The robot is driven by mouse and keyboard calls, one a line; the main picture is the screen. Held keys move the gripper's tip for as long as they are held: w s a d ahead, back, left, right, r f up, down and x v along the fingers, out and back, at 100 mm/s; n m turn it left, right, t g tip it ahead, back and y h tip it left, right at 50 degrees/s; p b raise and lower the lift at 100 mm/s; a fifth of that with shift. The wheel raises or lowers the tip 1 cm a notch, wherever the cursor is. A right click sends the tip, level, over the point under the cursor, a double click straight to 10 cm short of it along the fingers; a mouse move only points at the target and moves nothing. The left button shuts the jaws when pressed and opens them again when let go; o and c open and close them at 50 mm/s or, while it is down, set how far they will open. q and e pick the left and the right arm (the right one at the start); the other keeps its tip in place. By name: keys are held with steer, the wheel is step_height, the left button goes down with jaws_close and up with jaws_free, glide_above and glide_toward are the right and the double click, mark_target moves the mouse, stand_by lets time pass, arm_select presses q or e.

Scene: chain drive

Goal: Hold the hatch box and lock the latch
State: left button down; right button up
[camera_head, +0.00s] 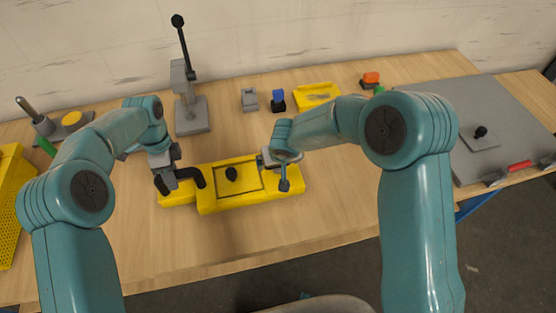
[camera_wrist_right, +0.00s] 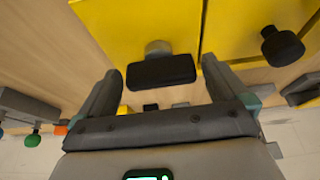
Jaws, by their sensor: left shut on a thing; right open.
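The yellow hatch box (camera_head: 240,203) lies on the wooden bench, with a framed hatch bearing a round black knob (camera_head: 231,173) on its top. My left gripper (camera_head: 178,181) is shut on the black handle (camera_head: 196,174) at the box's left end. My right gripper (camera_head: 272,160) is over the right end of the box and largely hides the latch there. In the right wrist view my right gripper (camera_wrist_right: 158,88) is open, with the black latch handle (camera_wrist_right: 161,71) on its grey post between the fingers, in front of the yellow box (camera_wrist_right: 125,22). The hatch knob (camera_wrist_right: 282,46) shows at right.
A grey lever stand (camera_head: 191,112) stands behind the box at left. A small grey block (camera_head: 249,99), a blue-topped part (camera_head: 278,99) and a yellow tray (camera_head: 316,96) sit behind it. A grey plate (camera_head: 505,115) lies at right. The bench in front is clear.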

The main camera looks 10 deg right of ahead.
arm_select(q)
steer(key=shift+f, duration=0.1)
arm_select(e)
steer(key=c, duration=1.4)
steer(key=shift+n, duration=0.3)
arm_select(q)
steer(key=shift+s, duration=0.1)
arm_select(e)
steer(key=n, duration=0.1)
steer(key=n+y, duration=0.1)
steer(key=n, duration=0.1)
steer(key=shift+d+n+g+y, duration=0.2)
steer(key=shift+n+g+y, duration=0.1)
steer(key=n, duration=0.2)
steer(key=n+y, duration=0.1)
steer(key=n, duration=0.1)
steer(key=shift+w+d+n+g, duration=0.1)
steer(key=shift+w+n+g, duration=0.05)
steer(key=shift+n+g, duration=0.2)
steer(key=n, duration=0.2)
steer(key=n+g+y, duration=0.1)
steer(key=n, duration=0.1)
steer(key=shift+w+n+g+y, duration=0.1)
steer(key=shift+n+g+y, duration=0.15)
steer(key=shift+y, duration=0.05)
steer(key=shift+w+n+g, duration=0.1)
steer(key=shift+n+g, duration=0.8)
steer(key=shift+n, duration=1.4)
